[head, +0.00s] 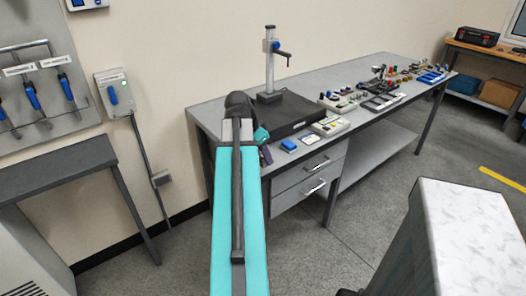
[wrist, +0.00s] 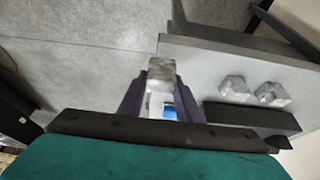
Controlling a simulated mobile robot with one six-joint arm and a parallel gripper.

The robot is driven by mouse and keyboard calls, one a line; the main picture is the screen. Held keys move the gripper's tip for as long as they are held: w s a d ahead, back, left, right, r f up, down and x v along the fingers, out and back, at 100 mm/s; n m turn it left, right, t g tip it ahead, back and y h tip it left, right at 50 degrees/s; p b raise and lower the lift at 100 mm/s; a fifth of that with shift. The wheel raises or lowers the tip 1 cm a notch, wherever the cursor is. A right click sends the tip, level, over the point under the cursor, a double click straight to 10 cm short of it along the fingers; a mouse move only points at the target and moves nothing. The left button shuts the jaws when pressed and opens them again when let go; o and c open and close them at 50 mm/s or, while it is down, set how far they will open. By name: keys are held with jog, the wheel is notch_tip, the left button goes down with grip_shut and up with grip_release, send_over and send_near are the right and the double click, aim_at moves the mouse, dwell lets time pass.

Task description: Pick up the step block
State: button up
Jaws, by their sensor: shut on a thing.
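The step block (wrist: 161,74) shows in the wrist view as a small grey metallic block at the tips of my gripper's two purple fingers. My gripper (wrist: 162,88) is shut on it, with the fingers on either side. The block appears in front of the bench edge and the floor. In the head view my gripper (head: 265,153) is at the front left edge of the bench, partly hidden by my arm. I cannot make out the block in the head view.
The grey bench (head: 365,70) carries a black plate with a height stand (head: 269,60), a blue item (head: 289,145) and several small tools. Two grey blocks (wrist: 234,87) (wrist: 271,94) lie by a dark bar (wrist: 250,116). Drawers (head: 308,172) are below.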

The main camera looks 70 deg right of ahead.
aim_at(264, 165)
jog(key=a, duration=0.1)
jog(key=s+a, duration=0.1)
jog(key=a, duration=0.1)
jog(key=s+a, duration=0.1)
jog(key=a, duration=0.1)
jog(key=shift+s+a+r, duration=0.1)
jog(key=shift+a+r, duration=0.05)
jog(key=shift+r, duration=0.1)
jog(key=shift+f+b, duration=0.15)
jog(key=shift+b, duration=0.75)
jog(key=shift+s+a+b, duration=0.15)
jog(key=shift+a+b, duration=0.25)
jog(key=shift+b, duration=0.3)
jog(key=shift+s+a+r+b, duration=0.25)
jog(key=shift+a+b, duration=0.35)
jog(key=shift+b, duration=0.3)
